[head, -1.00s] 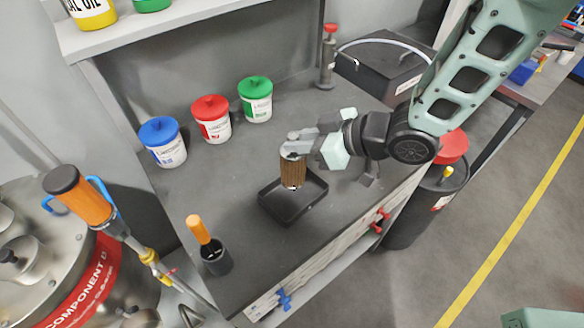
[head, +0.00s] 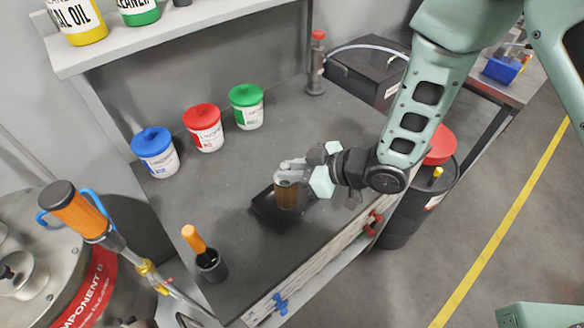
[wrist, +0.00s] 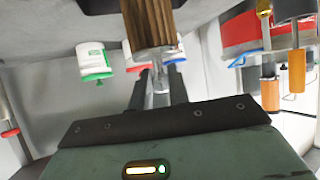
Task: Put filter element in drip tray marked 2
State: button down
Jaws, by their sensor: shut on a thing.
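The filter element (head: 286,195) is a brown ribbed cylinder with a pale top cap. My gripper (head: 291,172) is shut on its upper part and holds it upright. The black drip tray (head: 265,213) lies on the dark bench around the lower end of the filter. The filter's lower end is inside the tray's outline, but I cannot tell if it touches the floor. No number on the tray can be read. In the wrist view the filter (wrist: 150,25) shows at the top, between my gripper's fingers.
Blue-, red- and green-lidded tubs (head: 203,128) stand along the back of the bench. A black cup with an orange-handled tool (head: 210,264) stands left of the tray. A black box (head: 365,68) with a hose is at the back right.

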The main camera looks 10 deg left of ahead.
jog(key=c, duration=1.3)
grip_release()
jog(key=shift+f, duration=0.1)
jog(key=shift+r, duration=0.25)
jog(key=shift+d, duration=0.35)
jog(key=s+d+r+m+t+h+b, duration=0.1)
jog(key=d+r+m+h, duration=0.1)
jog(key=d+r+h, duration=0.4)
jog(key=s+d+r+m+h+b, duration=0.1)
jog(key=s+d+r+m, duration=0.15)
jog(key=d, duration=0.65)
jog(key=s+d+r+m+g+h, duration=0.1)
jog(key=s+r, duration=0.1)
jog(key=s, duration=0.2)
jog(key=s+d+r+m+g+h, duration=0.1)
jog(key=s+d+r, duration=0.1)
jog(key=s, duration=0.3)
jog(key=s+d+r+m+g+h, duration=0.1)
jog(key=s+r+g+h, duration=0.1)
jog(key=s, duration=0.3)
jog(key=shift+s+d, duration=0.2)
jog(key=shift+d, duration=0.1)
